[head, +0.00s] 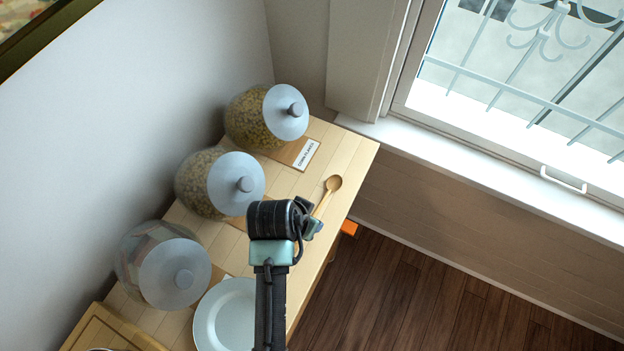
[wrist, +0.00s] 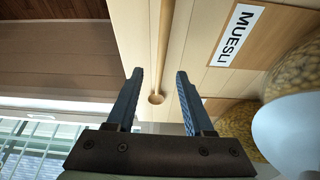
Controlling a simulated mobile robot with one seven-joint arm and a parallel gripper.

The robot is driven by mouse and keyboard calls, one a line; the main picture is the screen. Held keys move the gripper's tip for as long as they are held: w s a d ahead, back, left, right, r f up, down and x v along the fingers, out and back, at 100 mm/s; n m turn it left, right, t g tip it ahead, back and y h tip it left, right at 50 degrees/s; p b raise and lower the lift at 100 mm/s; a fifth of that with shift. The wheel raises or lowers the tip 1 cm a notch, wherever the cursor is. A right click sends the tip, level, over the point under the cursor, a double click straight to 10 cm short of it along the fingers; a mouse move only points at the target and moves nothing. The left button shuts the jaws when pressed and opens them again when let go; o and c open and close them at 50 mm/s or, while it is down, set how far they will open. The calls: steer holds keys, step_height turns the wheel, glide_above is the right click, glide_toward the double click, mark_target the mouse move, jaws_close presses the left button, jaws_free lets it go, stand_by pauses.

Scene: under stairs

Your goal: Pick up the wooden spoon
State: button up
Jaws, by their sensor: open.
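The wooden spoon (head: 333,184) lies on the wooden table (head: 350,153) near its right edge in the head view, its bowl toward the window end. Part of its handle is hidden behind my arm. In the wrist view the spoon (wrist: 157,98) lies with its bowl between the fingertips in the picture and its handle running up out of frame. My gripper (wrist: 158,73) is open and empty, with one finger on each side of the spoon. In the head view my gripper (head: 312,230) is mostly hidden by my wrist. I cannot tell how high it is above the table.
Glass jars with grey lids, two of cereal (head: 255,125) (head: 205,185) and one of other contents (head: 150,265), stand along the wall. A white plate (head: 225,318) and a wooden tray (head: 95,332) are at the near end. A MUESLI label (wrist: 238,35) lies beside the spoon. The window is beyond the table.

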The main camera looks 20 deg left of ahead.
steer(key=shift+x, duration=1.8)
jaws_close()
